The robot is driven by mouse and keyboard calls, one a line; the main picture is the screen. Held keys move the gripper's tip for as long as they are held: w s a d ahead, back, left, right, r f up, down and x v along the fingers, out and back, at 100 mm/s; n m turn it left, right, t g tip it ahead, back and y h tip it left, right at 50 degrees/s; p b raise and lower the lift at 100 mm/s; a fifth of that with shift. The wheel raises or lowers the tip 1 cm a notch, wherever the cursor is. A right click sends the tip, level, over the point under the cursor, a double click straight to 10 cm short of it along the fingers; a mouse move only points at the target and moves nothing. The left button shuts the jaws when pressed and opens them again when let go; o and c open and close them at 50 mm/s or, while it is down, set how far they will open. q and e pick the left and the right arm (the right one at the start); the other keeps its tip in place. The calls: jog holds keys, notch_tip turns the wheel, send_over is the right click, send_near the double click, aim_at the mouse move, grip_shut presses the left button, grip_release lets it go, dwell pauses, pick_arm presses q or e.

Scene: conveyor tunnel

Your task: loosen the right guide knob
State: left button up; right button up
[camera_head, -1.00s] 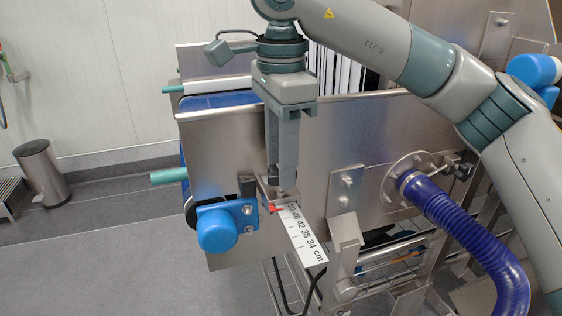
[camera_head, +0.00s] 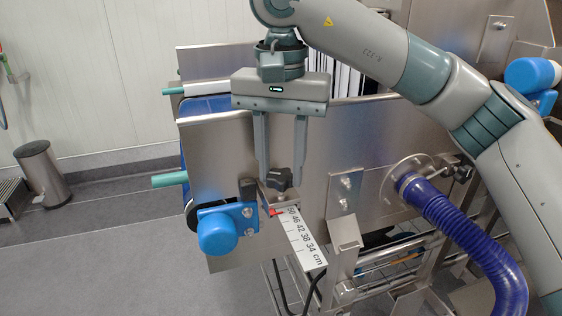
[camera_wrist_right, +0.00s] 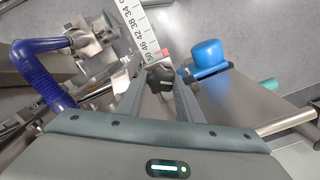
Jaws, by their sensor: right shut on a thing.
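The right guide knob (camera_head: 279,181) is a small black lobed knob on a metal bracket above the white scale strip (camera_head: 301,238) with its red pointer (camera_head: 277,212). My right gripper (camera_head: 281,173) points down over it, with one finger on each side, shut on the knob. In the right wrist view the knob (camera_wrist_right: 160,78) sits between the two fingertips (camera_wrist_right: 163,84), by the upper numbers of the scale (camera_wrist_right: 145,40). The fingertips partly hide the knob's sides. My left gripper is not in view.
A blue motor cap (camera_head: 218,232) sticks out just left of the bracket. The steel side plate (camera_head: 217,150) stands close behind the fingers. A blue hose (camera_head: 462,232) curves down at the right. Open floor lies to the left, with a bin (camera_head: 40,172).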

jog(key=shift+r+n, duration=0.15)
jog(key=shift+n, duration=0.75)
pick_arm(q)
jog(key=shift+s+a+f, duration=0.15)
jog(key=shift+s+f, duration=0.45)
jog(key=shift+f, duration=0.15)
pick_arm(e)
jog(key=shift+n, duration=1.5)
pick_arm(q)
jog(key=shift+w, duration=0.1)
pick_arm(e)
jog(key=o, duration=1)
jog(key=shift+o, duration=0.2)
